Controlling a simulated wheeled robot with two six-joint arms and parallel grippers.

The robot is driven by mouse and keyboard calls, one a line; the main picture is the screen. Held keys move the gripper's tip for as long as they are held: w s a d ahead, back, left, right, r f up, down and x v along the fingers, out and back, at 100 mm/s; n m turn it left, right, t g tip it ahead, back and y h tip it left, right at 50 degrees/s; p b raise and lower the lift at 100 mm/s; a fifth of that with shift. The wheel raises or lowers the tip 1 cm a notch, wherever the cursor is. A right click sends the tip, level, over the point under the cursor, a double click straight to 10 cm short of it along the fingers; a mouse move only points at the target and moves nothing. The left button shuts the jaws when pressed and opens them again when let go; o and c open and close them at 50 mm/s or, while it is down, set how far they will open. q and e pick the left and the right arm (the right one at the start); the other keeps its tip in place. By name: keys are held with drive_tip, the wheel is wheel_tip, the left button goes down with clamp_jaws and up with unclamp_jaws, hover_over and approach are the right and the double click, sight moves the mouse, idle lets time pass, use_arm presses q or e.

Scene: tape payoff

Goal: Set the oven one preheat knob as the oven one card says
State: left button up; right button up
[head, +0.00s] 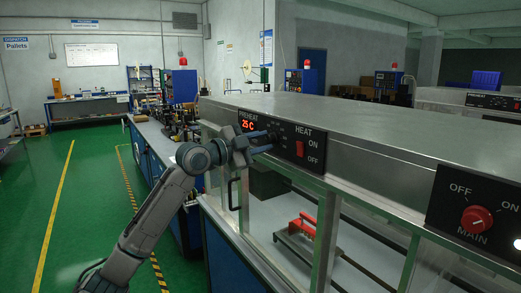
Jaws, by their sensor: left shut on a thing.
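The oven's preheat panel (247,122) is a black plate on the front of the long steel hood. It carries the word PREHEAT and a red display (248,125) that reads 25 C. My left gripper (271,141) reaches up from the lower left to the panel, just below and right of the display. It is shut on the preheat knob, which the gripper mostly hides, so the knob's pointer cannot be read. No oven one card can be made out. My right gripper is not in view.
Right of my gripper is a red HEAT rocker switch (300,149) marked ON and OFF. A red MAIN knob (476,219) sits on another panel at the right. Glazed doors with a handle (233,194) lie below. Green floor is clear at left.

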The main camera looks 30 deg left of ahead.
use_arm(q)
drive_tip(key=m+b, duration=0.1)
drive_tip(key=m, duration=0.2)
drive_tip(key=shift+f, duration=0.1)
drive_tip(key=shift+m+b, duration=0.55)
drive_tip(key=shift+m, duration=0.45)
drive_tip(key=shift+m+h, duration=0.3)
drive_tip(key=o, duration=1)
